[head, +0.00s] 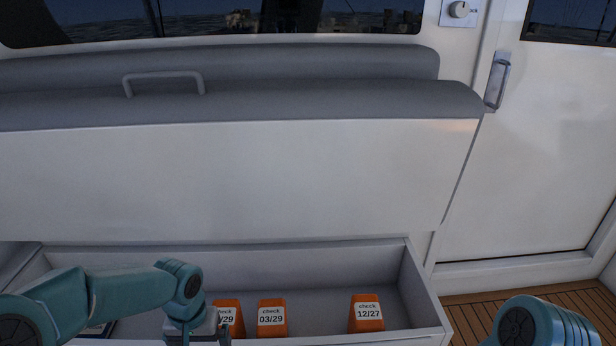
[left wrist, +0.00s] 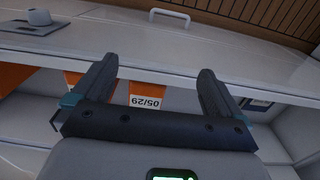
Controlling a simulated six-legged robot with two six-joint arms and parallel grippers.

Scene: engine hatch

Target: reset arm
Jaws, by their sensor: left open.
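My left arm (head: 130,288) reaches in from the left over an open white compartment (head: 425,300). In the head view, its gripper end is low and partly cut off by the bottom edge. In the left wrist view, my left gripper (left wrist: 158,72) has its two dark fingers wide apart with nothing clamped between them. Behind the fingers is an orange item with a 05/29 label (left wrist: 145,102). In the head view, only a rounded teal part of my right arm (head: 550,325) shows at bottom right; its gripper is out of view.
Orange items labelled 03/29 (head: 272,318) and 12/27 (head: 367,314) stand in the compartment. Another orange item (head: 232,312) is partly hidden by my left arm. A raised white panel with a grey cushion (head: 300,103) and handle (head: 163,76) stands behind. Wooden floor (head: 520,310) lies right.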

